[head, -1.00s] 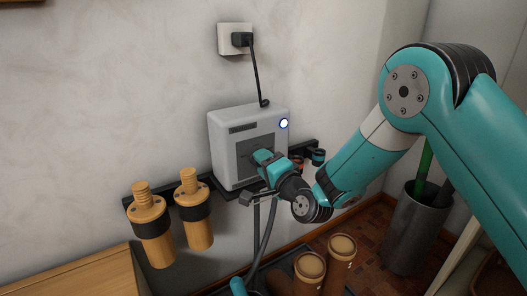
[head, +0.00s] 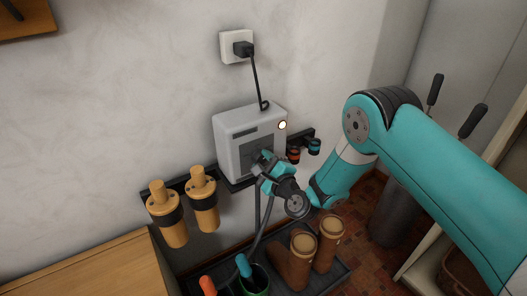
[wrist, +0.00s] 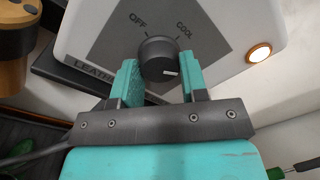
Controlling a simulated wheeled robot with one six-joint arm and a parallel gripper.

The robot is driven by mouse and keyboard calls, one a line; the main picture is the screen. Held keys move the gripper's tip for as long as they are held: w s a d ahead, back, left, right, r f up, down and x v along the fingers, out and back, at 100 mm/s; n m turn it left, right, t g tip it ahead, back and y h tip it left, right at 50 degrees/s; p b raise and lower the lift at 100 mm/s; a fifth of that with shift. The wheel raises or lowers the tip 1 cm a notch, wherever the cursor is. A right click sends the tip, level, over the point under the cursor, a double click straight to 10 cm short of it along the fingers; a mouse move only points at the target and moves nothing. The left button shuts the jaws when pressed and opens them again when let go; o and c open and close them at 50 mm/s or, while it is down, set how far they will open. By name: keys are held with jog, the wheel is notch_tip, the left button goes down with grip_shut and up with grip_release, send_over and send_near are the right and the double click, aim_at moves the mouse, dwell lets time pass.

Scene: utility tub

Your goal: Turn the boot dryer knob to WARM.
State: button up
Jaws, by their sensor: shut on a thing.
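The boot dryer (head: 229,150) is a pale box with a grey front panel, on a dark wall rail. Its dark round knob (wrist: 158,50) shows in the wrist view, with OFF at upper left and COOL at upper right. The knob's white mark points right and slightly down, past COOL. No WARM label is visible; my right finger covers part of the panel there. My gripper (wrist: 161,65) is shut on the knob, one teal finger on each side. In the head view my gripper (head: 262,162) hides the knob. The round lamp (wrist: 259,53) glows white with an orange rim.
Brown boots (head: 294,262) stand in a dark tray below. A black cord runs up to a wall socket (head: 229,47). Small orange and blue items (head: 314,147) sit on the rail at right.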

jog(key=shift+s+a+m+p, duration=0.1)
jog(key=shift+m+p, duration=0.7)
jog(key=shift+p, duration=0.15)
jog(key=shift+f, duration=0.1)
jog(key=o, duration=0.9)
jog(key=shift+o, duration=0.2)
